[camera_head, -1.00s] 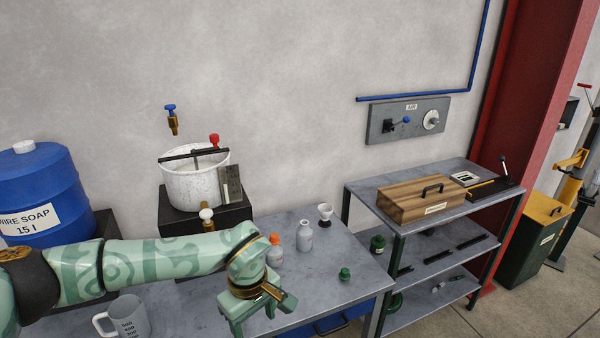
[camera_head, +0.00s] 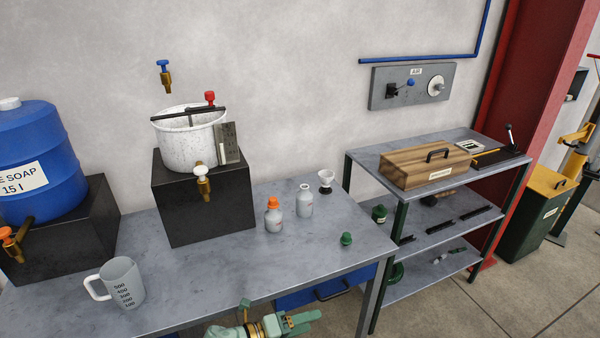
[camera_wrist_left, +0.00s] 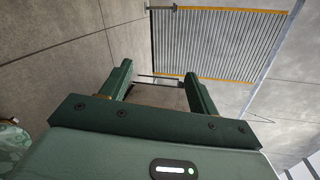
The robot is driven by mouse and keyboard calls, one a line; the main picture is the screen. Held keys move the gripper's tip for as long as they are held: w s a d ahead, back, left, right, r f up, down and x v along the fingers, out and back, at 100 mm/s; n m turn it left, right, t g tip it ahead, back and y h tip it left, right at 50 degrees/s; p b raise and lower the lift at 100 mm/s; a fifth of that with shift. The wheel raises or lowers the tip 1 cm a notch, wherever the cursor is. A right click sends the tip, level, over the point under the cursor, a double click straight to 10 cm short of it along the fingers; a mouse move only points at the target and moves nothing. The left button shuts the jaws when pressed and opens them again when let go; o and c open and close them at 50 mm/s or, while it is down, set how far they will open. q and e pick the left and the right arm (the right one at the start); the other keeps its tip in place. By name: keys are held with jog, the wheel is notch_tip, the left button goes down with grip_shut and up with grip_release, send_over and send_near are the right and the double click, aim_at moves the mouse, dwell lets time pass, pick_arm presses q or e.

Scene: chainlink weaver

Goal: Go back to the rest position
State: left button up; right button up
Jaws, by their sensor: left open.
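My left gripper (camera_head: 292,322) is low at the bottom edge of the head view, in front of the table's front edge and below its top. It is open and empty. In the left wrist view its two dark green fingers (camera_wrist_left: 160,85) stand apart with nothing between them. The rest of my left arm is mostly out of the head view. My right gripper is not in view.
The grey table (camera_head: 220,285) bears a measuring jug (camera_head: 124,283), an orange-capped bottle (camera_head: 274,217), an open bottle (camera_head: 305,201), a green cap (camera_head: 346,239) and a white pot (camera_head: 190,145) on a black block. A shelf unit (camera_head: 365,160) stands right. Floor (camera_head: 460,310) is clear.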

pick_arm(q)
jog(key=s+a+f+n+t+y+b, duration=0.1)
jog(key=s+a+f+n+y, duration=0.35)
jog(key=f, duration=0.45)
jog(key=s+a+f+n+y+b, duration=0.1)
jog(key=s+a+f+n+y, duration=0.1)
jog(key=s+a+f+n, duration=0.35)
jog(key=s+a+f+n+t+y+b, duration=0.1)
jog(key=s+a+f+n+y, duration=0.15)
jog(key=a+f+n, duration=0.55)
jog(key=s+a+f+n+g+y, duration=0.1)
jog(key=s+f+n, duration=0.3)
jog(key=s, duration=0.7)
jog(key=s+a+f+n+g+y+b, duration=0.1)
jog(key=s+a+f+n+g+y, duration=0.1)
jog(key=s+a+f+n+g, duration=0.2)
jog(key=s+a+f+n+g+y+b, duration=0.1)
jog(key=s+f, duration=0.7)
jog(key=s, duration=0.9)
jog(key=a+n+g+y, duration=0.1)
jog(key=a+n, duration=0.1)
jog(key=n, duration=0.1)
jog(key=shift+s+f+g, duration=0.4)
